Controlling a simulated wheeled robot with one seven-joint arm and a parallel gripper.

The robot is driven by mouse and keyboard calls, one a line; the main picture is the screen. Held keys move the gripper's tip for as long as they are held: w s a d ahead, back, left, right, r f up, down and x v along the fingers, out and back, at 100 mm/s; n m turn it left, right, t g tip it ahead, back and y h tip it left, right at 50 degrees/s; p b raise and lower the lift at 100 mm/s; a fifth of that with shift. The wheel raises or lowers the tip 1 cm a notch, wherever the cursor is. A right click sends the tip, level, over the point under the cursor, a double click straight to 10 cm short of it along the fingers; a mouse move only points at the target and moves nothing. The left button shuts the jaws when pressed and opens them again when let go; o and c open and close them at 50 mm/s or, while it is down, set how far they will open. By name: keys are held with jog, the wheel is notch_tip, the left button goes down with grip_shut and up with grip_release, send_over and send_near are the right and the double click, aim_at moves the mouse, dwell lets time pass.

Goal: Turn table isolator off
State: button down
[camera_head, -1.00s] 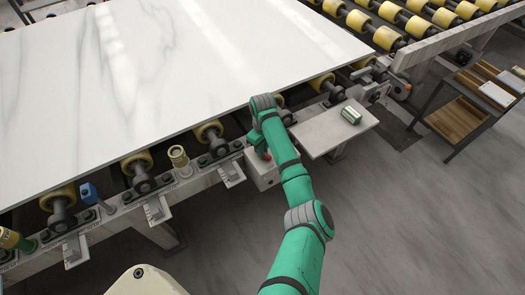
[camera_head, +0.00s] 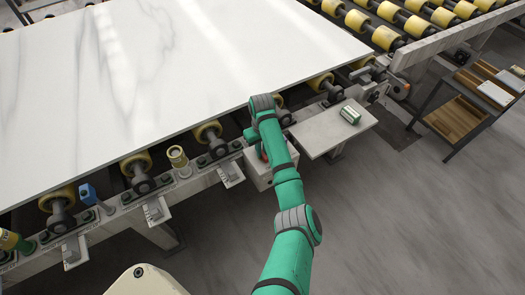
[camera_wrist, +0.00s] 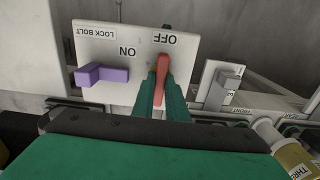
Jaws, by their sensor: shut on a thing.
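The isolator box (camera_head: 258,178) is a pale box on the side of the table frame. In the wrist view its panel (camera_wrist: 90,48) reads ON and OFF upside down. A red handle (camera_wrist: 161,72) stands between the green fingertips of my gripper (camera_wrist: 162,92), which is shut on it. The handle's upper end is just below the word OFF, with ON to its left. In the head view my wrist hides most of the handle, and my gripper (camera_head: 254,146) is at the top of the box.
A purple handle (camera_wrist: 102,74) sits left of the red one, below a LOCK BOLT label (camera_wrist: 98,33). A grey lever (camera_wrist: 222,85) is to the right. The marble slab (camera_head: 150,80) lies above on rollers. A small shelf (camera_head: 318,138) holds a green-and-white item (camera_head: 350,115).

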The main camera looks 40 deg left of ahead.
jog(key=c, duration=1.8)
grip_release()
jog(key=shift+o, duration=0.2)
notch_tip(320, 180, up, 11)
